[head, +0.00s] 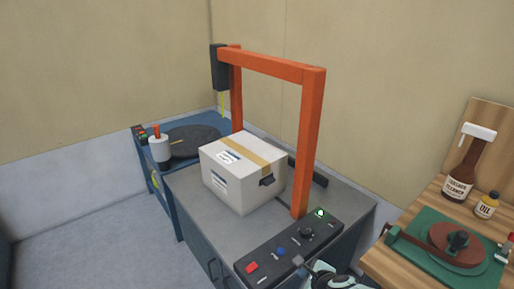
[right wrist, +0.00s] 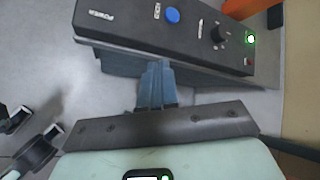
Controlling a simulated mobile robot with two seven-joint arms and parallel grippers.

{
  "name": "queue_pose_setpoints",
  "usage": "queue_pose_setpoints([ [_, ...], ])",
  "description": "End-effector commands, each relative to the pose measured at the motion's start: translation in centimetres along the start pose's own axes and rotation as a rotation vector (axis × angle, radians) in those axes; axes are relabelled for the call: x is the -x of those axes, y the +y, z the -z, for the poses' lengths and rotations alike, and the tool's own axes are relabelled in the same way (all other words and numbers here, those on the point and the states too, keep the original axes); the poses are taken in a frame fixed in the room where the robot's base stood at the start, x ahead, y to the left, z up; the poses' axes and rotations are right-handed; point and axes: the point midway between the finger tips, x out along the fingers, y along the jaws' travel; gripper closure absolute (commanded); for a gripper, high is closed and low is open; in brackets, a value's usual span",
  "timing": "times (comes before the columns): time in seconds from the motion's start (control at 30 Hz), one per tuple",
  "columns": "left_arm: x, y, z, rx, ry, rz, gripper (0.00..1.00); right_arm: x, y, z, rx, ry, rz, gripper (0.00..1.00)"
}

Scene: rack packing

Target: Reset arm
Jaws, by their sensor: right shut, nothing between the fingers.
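My right gripper (head: 298,261) is at the bottom of the head view, at the front edge of the black control panel (head: 290,247). In the right wrist view my right gripper (right wrist: 157,68) has its fingers together with nothing between them, pointing at the panel. The panel (right wrist: 150,28) has a blue button (right wrist: 172,15), a black knob (right wrist: 218,33) and a lit green lamp (right wrist: 250,39). A red button (head: 252,267) shows on it in the head view.
A taped white box (head: 222,183) sits on the grey bench under an orange frame (head: 310,140). A blue stand with a dark turntable (head: 195,141) is behind left. A wooden table (head: 400,262) at right holds a brown spray bottle (head: 463,178), an oil bottle (head: 487,206) and a green device (head: 425,261).

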Motion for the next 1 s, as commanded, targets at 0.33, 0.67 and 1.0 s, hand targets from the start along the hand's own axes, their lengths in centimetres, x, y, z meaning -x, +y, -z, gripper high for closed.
queue_pose_setpoints([
  [0.33, 7.3, 2.1, -4.1, -0.01, -0.171, -0.001, 0.57, 0.6, 15.1, 11.5, 0.689, 0.137, -0.419, 1.0],
  [0.67, 14.6, 4.4, -7.4, -0.022, -0.356, 0.0, 0.57, 10.2, 30.7, 15.2, 1.332, -0.263, -0.799, 1.0],
  [1.0, 15.4, 4.5, -8.1, -0.023, -0.39, 0.001, 0.57, 12.3, 33.4, 14.9, 1.431, -0.391, -0.822, 1.0],
])
